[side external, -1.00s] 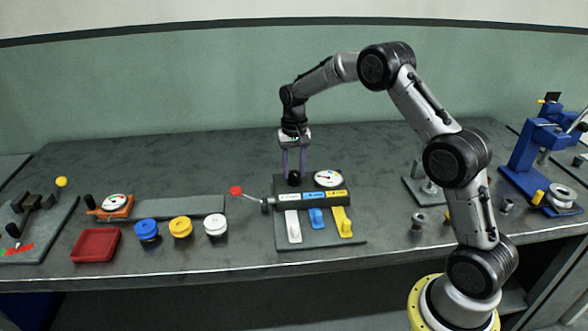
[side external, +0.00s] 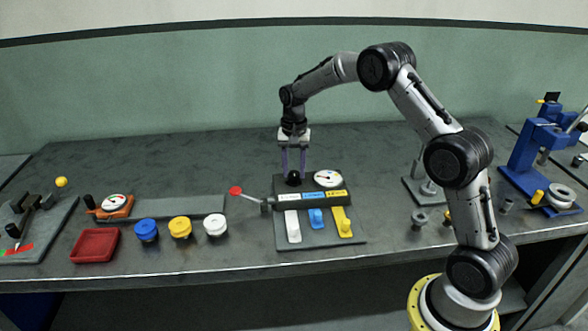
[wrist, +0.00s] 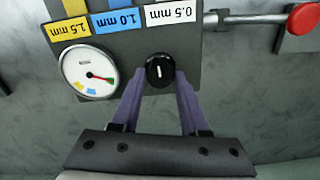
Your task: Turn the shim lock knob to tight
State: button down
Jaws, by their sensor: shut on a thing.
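The shim lock knob (side external: 293,178) is a small black knob on the grey fixture (side external: 284,238), behind its row of labels. In the wrist view the knob (wrist: 159,71) shows a short white pointer line, close to upright in the picture. My gripper (side external: 294,174) points straight down at it, and its purple fingers (wrist: 159,80) are shut on the knob from both sides. The dial gauge (wrist: 89,72) beside the knob has a red needle pointing right in the wrist view and a yellow and a blue patch on its face.
The fixture carries white, blue and yellow levers labelled 0.5 mm, 1.0 mm and 1.5 mm. A red-ended rod (side external: 236,190) sticks out to its left. Blue, yellow and white round pieces (side external: 180,228) and a red tray (side external: 95,245) stand farther left. A blue press (side external: 540,150) stands at right.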

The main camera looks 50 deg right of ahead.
aim_at(294, 173)
jog(key=shift+c, duration=2.1)
grip_release()
jog(key=shift+r, duration=0.15)
notch_tip(294, 173, up, 14)
jog(key=shift+f, duration=0.2)
